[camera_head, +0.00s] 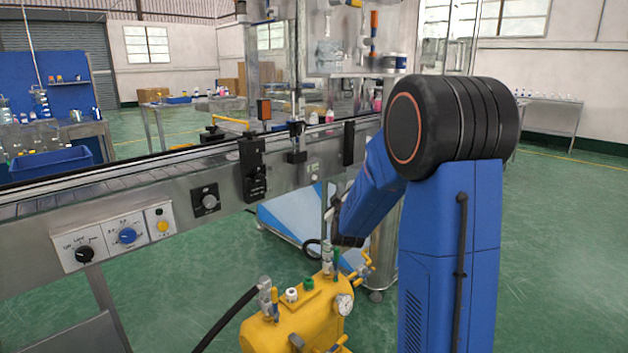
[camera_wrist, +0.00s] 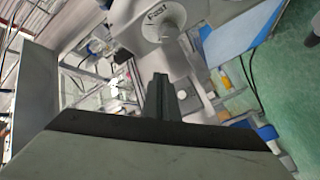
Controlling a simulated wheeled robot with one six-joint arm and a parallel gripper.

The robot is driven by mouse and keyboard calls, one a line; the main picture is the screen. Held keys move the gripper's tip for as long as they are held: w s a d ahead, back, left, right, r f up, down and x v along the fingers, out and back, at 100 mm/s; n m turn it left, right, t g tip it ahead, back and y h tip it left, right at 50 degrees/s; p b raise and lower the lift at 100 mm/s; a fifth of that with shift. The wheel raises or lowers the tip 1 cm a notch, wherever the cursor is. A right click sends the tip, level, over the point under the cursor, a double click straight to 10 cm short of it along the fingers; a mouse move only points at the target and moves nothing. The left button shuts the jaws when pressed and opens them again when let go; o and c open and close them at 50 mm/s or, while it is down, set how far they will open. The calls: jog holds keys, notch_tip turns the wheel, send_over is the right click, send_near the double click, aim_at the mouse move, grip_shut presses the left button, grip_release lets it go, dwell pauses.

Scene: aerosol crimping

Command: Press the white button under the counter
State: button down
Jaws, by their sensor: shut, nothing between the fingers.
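My gripper (camera_wrist: 161,84) is shut and empty in the wrist view, its fingers close together and pointing at the machine side. In the head view my blue arm hides most of it. In the head view a tiny pale spot (camera_head: 314,177) sits on the conveyor's side, below a small light rectangle (camera_head: 314,166) that may be the counter. Both are too small to make out surely.
The steel conveyor (camera_head: 100,195) runs across the left and middle, with a knob panel (camera_head: 115,240) on its side. Green floor (camera_head: 570,240) is clear at right.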

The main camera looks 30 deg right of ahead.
jog(key=w+a, duration=0.3)
jog(key=w, duration=0.5)
jog(key=shift+w, duration=0.15)
jog(key=shift+w, duration=0.1)
dwell(2.3)
jog(key=shift+w+a, duration=0.15)
jog(key=shift+w, duration=0.15)
jog(key=shift+w+a, duration=0.15)
jog(key=shift+w, duration=0.25)
dwell(0.8)
jog(key=shift+s, duration=0.1)
jog(key=shift+s+d, duration=0.3)
jog(key=shift+s, duration=0.4)
jog(key=shift+s, duration=0.1)
jog(key=shift+s+d, duration=0.3)
jog(key=shift+s, duration=0.45)
jog(key=shift+s+d, duration=0.25)
jog(key=shift+s, duration=0.5)
jog(key=shift+s+d, duration=0.3)
jog(key=shift+s, duration=0.45)
